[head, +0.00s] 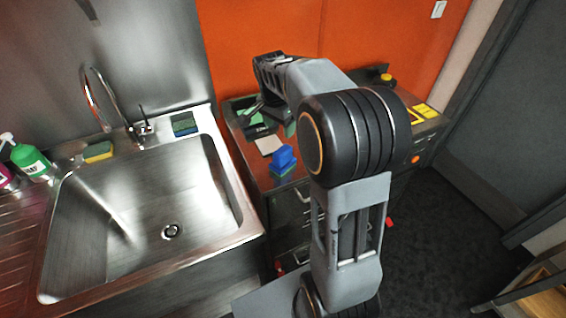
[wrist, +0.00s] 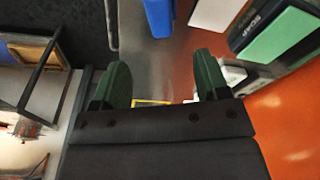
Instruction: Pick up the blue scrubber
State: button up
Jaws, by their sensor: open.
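The blue scrubber (head: 283,158) is a blue block with a green underside. It stands on the dark counter right of the sink, at the near edge in the head view. In the wrist view a blue block (wrist: 158,16), which looks like the scrubber, is cut off by the top edge, beyond my fingertips. My gripper (wrist: 163,78) is open, with two green-padded fingers apart and nothing between them. In the head view my arm reaches over the back of the counter, and my fingertips are hard to make out there.
A beige pad (head: 268,145) lies just behind the scrubber, and a dark, green-topped box (head: 258,130) is behind that. An orange wall (head: 235,45) closes off the back.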

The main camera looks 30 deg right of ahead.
aim_at(283, 149)
jog(key=f, duration=0.2)
jog(key=d+f, duration=0.1)
jog(key=f, duration=0.4)
jog(key=shift+w+d+f, duration=0.15)
jog(key=shift+w+f, duration=0.2)
jog(key=shift+d+f+p, duration=0.2)
jog(key=shift+f+p, duration=0.5)
jog(key=shift+f, duration=2.15)
jog(key=shift+c, duration=0.3)
jog(key=c, duration=1.1)
jog(key=shift+o, duration=0.2)
jog(key=shift+w+r, duration=0.1)
